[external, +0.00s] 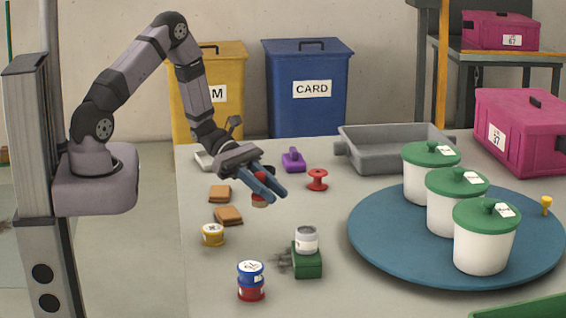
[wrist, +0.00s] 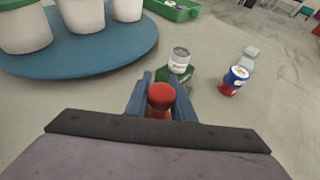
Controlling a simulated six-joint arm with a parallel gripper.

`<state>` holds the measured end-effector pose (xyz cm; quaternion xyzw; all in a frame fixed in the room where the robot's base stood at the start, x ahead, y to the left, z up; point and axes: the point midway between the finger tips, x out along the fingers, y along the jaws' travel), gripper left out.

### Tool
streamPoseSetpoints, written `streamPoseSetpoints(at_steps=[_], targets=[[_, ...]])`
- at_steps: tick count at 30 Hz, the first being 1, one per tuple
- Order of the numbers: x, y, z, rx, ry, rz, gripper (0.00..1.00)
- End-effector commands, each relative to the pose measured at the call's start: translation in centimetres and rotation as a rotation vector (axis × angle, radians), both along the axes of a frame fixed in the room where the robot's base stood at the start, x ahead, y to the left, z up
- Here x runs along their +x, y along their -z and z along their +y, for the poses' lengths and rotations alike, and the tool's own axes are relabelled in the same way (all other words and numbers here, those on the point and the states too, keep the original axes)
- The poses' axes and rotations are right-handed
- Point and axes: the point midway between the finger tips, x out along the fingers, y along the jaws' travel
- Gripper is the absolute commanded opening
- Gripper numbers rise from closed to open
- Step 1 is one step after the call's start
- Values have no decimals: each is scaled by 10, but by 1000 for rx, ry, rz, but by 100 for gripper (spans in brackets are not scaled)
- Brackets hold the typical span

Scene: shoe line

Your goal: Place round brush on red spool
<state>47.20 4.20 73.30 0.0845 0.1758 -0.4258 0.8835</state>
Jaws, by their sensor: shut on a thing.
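The red spool (external: 317,179) stands upright on the grey table in the external view, to the right of my gripper (external: 274,194). My gripper is shut on a red round-topped thing, apparently the round brush (external: 260,176). In the wrist view the brush (wrist: 160,97) shows its red top between the two blue fingers. The fingers hide its middle in the external view, and its lower end shows beneath them. I cannot tell whether it touches the table. The red spool does not show in the wrist view.
A purple brush-like thing (external: 293,160) stands behind the spool. A grey tray (external: 395,157) is behind right. A blue turntable (external: 375,240) carries white pots with green lids. In front are a green block with a grey can (external: 307,240), stacked tins (external: 251,280) and a yellow tin (external: 213,235).

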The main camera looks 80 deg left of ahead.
Motion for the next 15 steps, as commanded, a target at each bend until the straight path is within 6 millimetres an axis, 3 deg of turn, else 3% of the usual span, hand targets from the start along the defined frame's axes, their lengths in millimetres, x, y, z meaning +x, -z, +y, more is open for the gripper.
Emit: streamPoseSetpoints(at_steps=[1,5,7,15], targets=[[0,14,0,1,0,-1,0],[5,33,4,3,0,-3,0],[17,41,14,5,0,-7,0],[81,39,71,6,-46,-7,0]])
